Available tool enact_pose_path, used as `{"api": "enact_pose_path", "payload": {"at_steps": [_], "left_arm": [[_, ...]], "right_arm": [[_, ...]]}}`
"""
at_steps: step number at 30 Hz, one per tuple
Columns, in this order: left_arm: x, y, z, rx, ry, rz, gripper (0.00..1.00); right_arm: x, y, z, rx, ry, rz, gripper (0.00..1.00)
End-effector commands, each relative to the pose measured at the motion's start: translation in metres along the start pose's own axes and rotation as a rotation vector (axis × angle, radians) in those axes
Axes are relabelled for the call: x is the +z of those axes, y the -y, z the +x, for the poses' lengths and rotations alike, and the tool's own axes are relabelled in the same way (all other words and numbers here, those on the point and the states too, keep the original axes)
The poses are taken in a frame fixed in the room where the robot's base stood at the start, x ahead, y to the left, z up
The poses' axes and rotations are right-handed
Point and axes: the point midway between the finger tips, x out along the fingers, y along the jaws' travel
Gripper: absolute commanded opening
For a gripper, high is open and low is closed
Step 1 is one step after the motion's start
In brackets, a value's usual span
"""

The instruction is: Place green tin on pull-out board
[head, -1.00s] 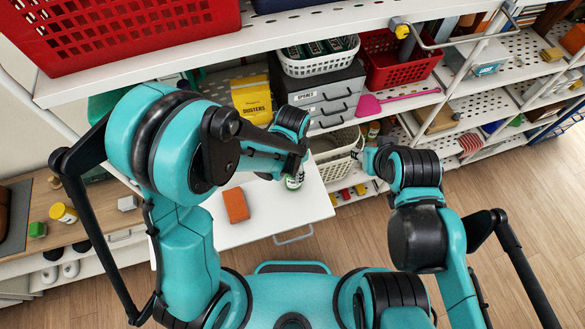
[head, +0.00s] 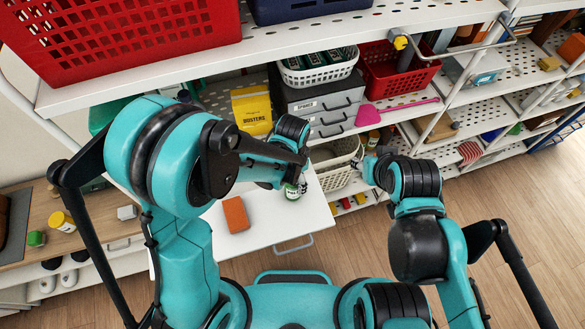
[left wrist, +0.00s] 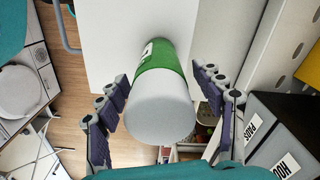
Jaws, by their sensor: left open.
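The green tin (head: 293,191), with a green band and a pale grey end, is at the right part of the white pull-out board (head: 280,218). In the left wrist view the tin (left wrist: 162,95) has its pale end toward the camera and the white board (left wrist: 110,35) behind it. My left gripper (left wrist: 168,100) is open, its dark fingers on either side of the tin with visible gaps. In the head view my left gripper (head: 297,180) is over the tin and partly hides it. My right gripper (head: 362,163) is to the right, beside a white basket; its fingers are too small to judge.
An orange block (head: 236,214) lies on the board left of the tin. A white basket (head: 335,172) and grey drawers (head: 325,105) stand behind. A yellow dusters pack (head: 252,108) is at the back left. The board's front handle (head: 293,245) faces me.

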Motion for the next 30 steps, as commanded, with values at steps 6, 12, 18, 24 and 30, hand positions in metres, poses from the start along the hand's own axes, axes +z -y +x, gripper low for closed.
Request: {"api": "enact_pose_path", "payload": {"at_steps": [6,12,18,24,30], "left_arm": [[0.001,-0.001,-0.044,0.000,0.000,0.000,0.68],[0.001,-0.001,-0.085,0.000,0.000,0.000,0.68],[0.001,0.000,-0.108,0.000,0.000,0.000,0.68],[0.001,0.000,-0.114,0.000,0.000,-0.001,0.68],[0.023,0.013,-0.131,-0.035,-0.062,-0.115,0.68]], "right_arm": [[0.001,0.000,0.001,0.000,0.000,0.000,0.40],[0.001,0.000,0.001,0.000,0.000,0.000,0.40],[0.001,0.000,0.002,0.000,0.000,0.000,0.40],[0.001,0.000,0.002,0.000,0.000,0.000,0.40],[0.001,0.000,0.002,0.000,0.000,0.000,0.40]]}}
